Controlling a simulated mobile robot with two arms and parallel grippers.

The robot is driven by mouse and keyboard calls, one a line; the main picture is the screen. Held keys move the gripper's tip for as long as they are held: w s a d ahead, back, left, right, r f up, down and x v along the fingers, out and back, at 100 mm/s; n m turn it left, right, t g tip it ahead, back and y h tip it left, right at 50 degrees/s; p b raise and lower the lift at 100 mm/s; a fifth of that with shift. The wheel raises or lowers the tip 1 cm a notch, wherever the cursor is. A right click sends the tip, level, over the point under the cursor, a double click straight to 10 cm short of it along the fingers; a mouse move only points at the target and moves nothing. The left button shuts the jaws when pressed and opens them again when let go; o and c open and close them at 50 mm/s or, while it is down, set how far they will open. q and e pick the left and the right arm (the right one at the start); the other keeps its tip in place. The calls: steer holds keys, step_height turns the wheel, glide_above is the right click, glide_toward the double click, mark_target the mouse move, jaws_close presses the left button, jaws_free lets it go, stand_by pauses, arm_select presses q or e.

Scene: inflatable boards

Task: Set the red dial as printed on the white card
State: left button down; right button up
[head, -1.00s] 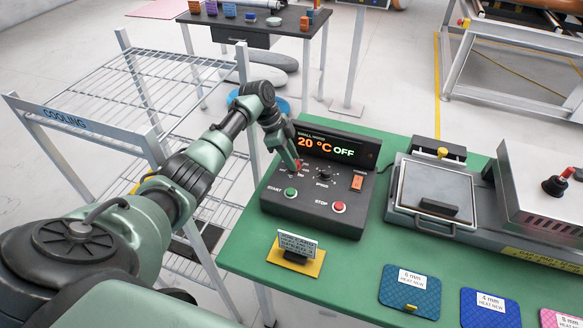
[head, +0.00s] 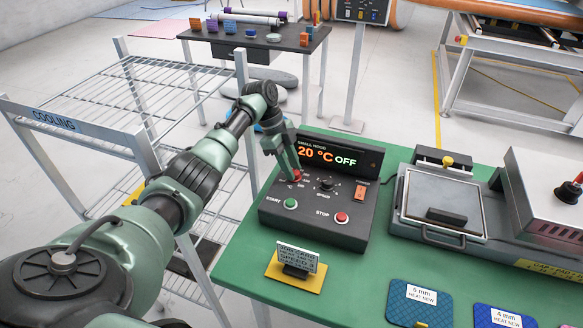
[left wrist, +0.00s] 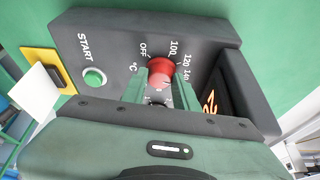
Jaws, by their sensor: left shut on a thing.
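The red dial (left wrist: 160,72) sits on the dark control box (head: 325,221), between printed marks OFF, 100, 120 and 140 in the left wrist view. My left gripper (head: 294,174) reaches down onto the dial from above, its fingers (left wrist: 158,92) shut on it. The dial's pointer is hidden from me. The box's display (head: 330,155) reads 20 °C OFF. The white job card (head: 297,256) stands on a yellow base in front of the box. Its print mentions SPEED 3; the other lines are too small to read surely. My right gripper is not in view.
The box also bears a green START button (head: 291,203), a red STOP button (head: 342,217), a black speed knob (head: 326,184) and an orange power switch (head: 360,192). A press plate (head: 440,190) stands to the right. The wire cooling rack (head: 80,142) is at left.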

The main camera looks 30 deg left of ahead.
mark_target(283, 174)
arm_select(q)
steer(key=c, duration=1.1)
jaws_free()
steer(key=b+v, duration=0.1)
steer(key=v, duration=0.6)
steer(key=shift+a+r+b, duration=0.1)
steer(key=shift+r+b, duration=0.25)
steer(key=shift+b, duration=0.05)
